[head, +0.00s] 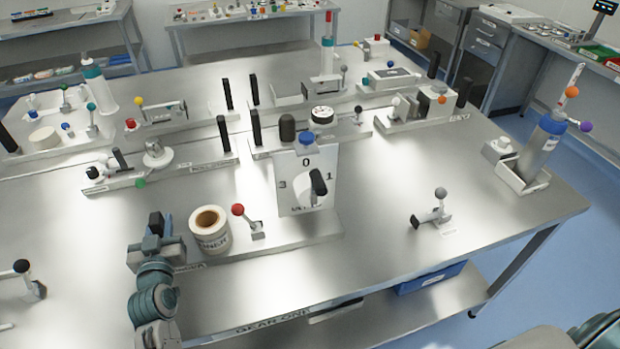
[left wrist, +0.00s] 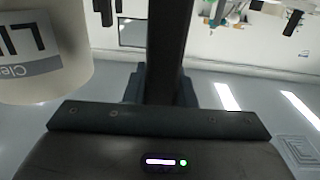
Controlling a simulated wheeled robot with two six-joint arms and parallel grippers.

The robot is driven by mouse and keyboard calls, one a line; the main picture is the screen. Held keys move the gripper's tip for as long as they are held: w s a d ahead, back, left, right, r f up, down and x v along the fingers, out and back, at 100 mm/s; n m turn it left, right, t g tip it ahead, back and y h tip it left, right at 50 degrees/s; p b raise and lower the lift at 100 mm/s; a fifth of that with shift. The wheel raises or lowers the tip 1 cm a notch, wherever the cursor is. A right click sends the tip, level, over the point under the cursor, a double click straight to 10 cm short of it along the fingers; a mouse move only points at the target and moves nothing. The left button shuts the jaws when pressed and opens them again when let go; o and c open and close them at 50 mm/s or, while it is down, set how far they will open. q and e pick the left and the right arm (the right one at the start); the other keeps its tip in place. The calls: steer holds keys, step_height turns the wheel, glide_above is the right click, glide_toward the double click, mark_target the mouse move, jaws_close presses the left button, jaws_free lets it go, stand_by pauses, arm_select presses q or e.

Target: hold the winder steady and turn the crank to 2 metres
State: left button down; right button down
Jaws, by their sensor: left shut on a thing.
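The winder has a pale upright panel (head: 292,198) marked 0, 1 and 3, with a black crank handle (head: 318,183) on its front. A white roll (head: 210,231) with a brown core stands on its base, next to a red-balled lever (head: 239,211). My left gripper (head: 157,240) is shut on a black upright post (head: 156,222) at the left end of this base. In the left wrist view the dark post (left wrist: 168,55) rises from between the fingers, and the labelled roll (left wrist: 40,50) is close on the left. My right gripper is out of view.
Several similar fixtures with black posts stand behind on the steel table (head: 390,275). A small grey-balled lever (head: 436,208) stands right of the winder, and a blue-capped cylinder (head: 545,140) at the far right. The tabletop between them is mostly clear.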

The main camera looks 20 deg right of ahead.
arm_select(q)
steer(key=shift+f, duration=0.4)
stand_by(0.3)
